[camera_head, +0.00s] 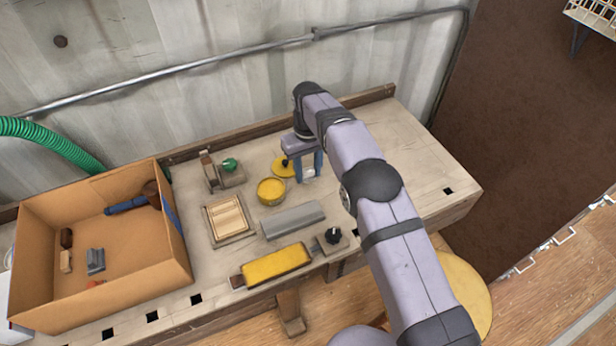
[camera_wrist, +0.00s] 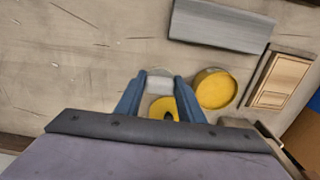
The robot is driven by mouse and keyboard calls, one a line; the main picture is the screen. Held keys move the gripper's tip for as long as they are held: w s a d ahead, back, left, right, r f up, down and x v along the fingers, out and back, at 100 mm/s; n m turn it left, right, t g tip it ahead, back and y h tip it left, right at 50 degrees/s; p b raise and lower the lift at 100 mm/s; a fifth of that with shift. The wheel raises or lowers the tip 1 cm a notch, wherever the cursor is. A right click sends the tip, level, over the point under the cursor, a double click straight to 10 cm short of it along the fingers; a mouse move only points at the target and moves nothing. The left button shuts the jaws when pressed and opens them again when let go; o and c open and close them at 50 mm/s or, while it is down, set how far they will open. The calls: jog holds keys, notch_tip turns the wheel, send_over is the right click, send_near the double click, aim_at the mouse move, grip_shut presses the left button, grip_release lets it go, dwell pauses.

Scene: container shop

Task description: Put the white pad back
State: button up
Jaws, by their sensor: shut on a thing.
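My gripper (camera_head: 308,168) is over the back part of the workbench, its two blue fingers pointing down. It is shut on the white pad (camera_wrist: 159,82), a small pale piece between the fingertips in the wrist view. In the head view the pad (camera_head: 308,173) shows low between the fingers. A round yellow tin (camera_head: 271,191) stands left of and in front of my gripper. Its top looks open. A yellow lid with a black knob (camera_head: 283,167) lies on the bench just left of my fingers. Whether the pad touches the bench I cannot tell.
A grey block (camera_head: 293,219), a wooden tray (camera_head: 229,220), a yellow bar (camera_head: 276,265) and a black knob on a plate (camera_head: 332,237) lie on the bench. A cardboard box (camera_head: 100,290) with tools stands left. The bench's right end (camera_head: 410,130) is clear.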

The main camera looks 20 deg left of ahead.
aim_at(308, 177)
jog(key=shift+f+p, duration=0.4)
jog(key=shift+f, duration=1.25)
jog(key=shift+f, duration=0.15)
jog(key=o, duration=0.9)
jog(key=shift+o, duration=0.2)
notch_tip(308, 177, up, 12)
jog(key=shift+r+b, duration=0.2)
jog(key=shift+b, duration=0.6)
